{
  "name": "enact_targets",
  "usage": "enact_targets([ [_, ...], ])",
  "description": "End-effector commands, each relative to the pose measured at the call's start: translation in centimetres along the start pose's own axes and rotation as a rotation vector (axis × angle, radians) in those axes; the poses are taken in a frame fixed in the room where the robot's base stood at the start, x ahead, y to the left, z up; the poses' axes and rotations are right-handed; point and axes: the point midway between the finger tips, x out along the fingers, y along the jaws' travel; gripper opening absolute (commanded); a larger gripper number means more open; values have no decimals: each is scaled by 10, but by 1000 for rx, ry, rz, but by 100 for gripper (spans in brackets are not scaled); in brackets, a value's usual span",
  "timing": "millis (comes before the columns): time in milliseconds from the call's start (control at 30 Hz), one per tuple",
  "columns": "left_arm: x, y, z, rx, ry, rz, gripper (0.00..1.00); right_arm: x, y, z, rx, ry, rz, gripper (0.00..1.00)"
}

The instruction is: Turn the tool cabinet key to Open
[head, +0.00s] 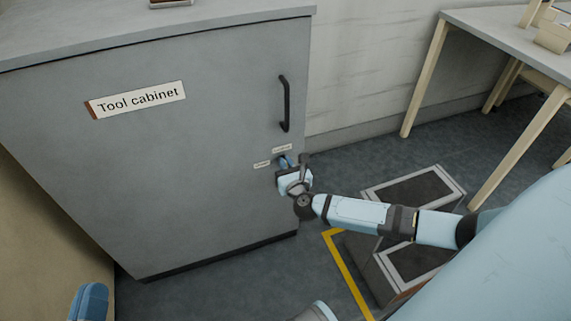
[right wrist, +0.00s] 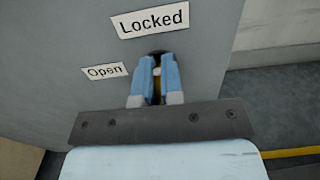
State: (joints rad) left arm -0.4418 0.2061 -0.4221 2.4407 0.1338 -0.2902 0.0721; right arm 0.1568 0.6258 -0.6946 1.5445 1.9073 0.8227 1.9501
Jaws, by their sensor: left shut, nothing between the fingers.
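The grey tool cabinet (head: 190,200) stands at the left in the head view, its door shut. My right gripper (head: 285,162) is at the lock on the door's right side, below the handle. The fingers hide most of the key and lock. The Locked label (right wrist: 150,20) is above the lock and the Open label (right wrist: 104,71) to its left. My left gripper (head: 90,301) is shut and empty at the lower left, partly out of frame.
A black vertical handle (head: 285,104) is on the door above the lock. A table (head: 500,28) with wooden legs stands at the upper right. A grey-framed dark object (head: 415,190) lies on the floor behind my right arm, near a yellow floor line (head: 345,270).

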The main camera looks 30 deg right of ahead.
Motion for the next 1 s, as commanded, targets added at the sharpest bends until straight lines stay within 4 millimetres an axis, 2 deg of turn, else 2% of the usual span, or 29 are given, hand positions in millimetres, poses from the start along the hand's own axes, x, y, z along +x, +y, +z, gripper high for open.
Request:
enact_targets([
  [267,1,0,-7,5,14,-1,0,-1,1,0,-37,2,-1,0],
  [600,-2,6,-39,10,118,-9,0,-2,2,2,-258,6,-3,0],
  [1000,-11,-20,9,41,-140,-109,0,-1,3,0,-642,5,0,0],
])
